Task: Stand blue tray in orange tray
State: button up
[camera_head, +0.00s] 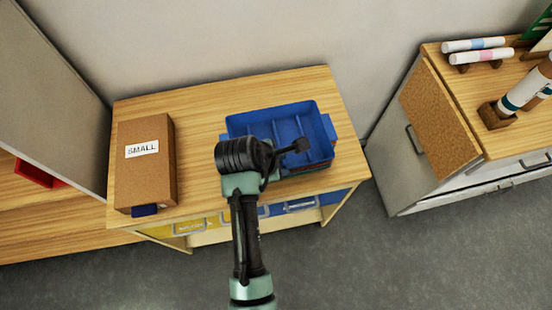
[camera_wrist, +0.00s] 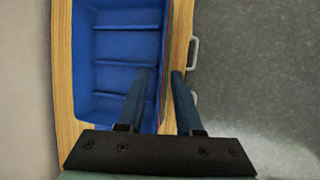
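The blue tray (camera_head: 283,125) rests on the right part of the wooden cabinet top. It is divided into compartments, which also fill the left of the wrist view (camera_wrist: 127,47). My gripper (camera_head: 302,146) is over the tray's near side in the head view. In the wrist view, its two fingers (camera_wrist: 162,72) are apart, one inside the tray and one outside, with the tray's side wall between them. I cannot see it clamped. Thin reddish and other coloured edges show beneath the blue tray; I cannot tell whether one is the orange tray.
A brown box (camera_head: 150,176) labelled SMALL stands on the left of the cabinet top (camera_head: 196,130), leaving a bare strip between. The front has yellow and blue drawers with handles. A second cabinet (camera_head: 445,130) with markers stands at right. A red object (camera_head: 38,173) is at far left.

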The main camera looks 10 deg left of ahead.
jog(key=w+r+m+t+y, duration=0.1)
jog(key=w+r+m+t, duration=0.25)
jog(key=r, duration=0.95)
jog(key=w+r+m+t+y, duration=0.1)
jog(key=w+r+m+t, duration=0.3)
jog(key=r, duration=0.9)
jog(key=w+r+m+t+y, duration=0.1)
jog(key=w+r+m+t, duration=0.3)
jog(key=r, duration=0.9)
jog(key=s+d+r+m+t, duration=0.1)
jog(key=s+r+m+t, duration=0.4)
jog(key=r, duration=0.8)
jog(key=s+d+r+m+t, duration=0.1)
jog(key=s+r+m+t, duration=0.3)
jog(key=s+r, duration=0.7)
notch_tip(320, 180, up, 3)
jog(key=shift+r+m+t, duration=0.15)
jog(key=shift+m+t, duration=0.2)
jog(key=shift+t, duration=0.9)
jog(key=shift+w+d, duration=0.1)
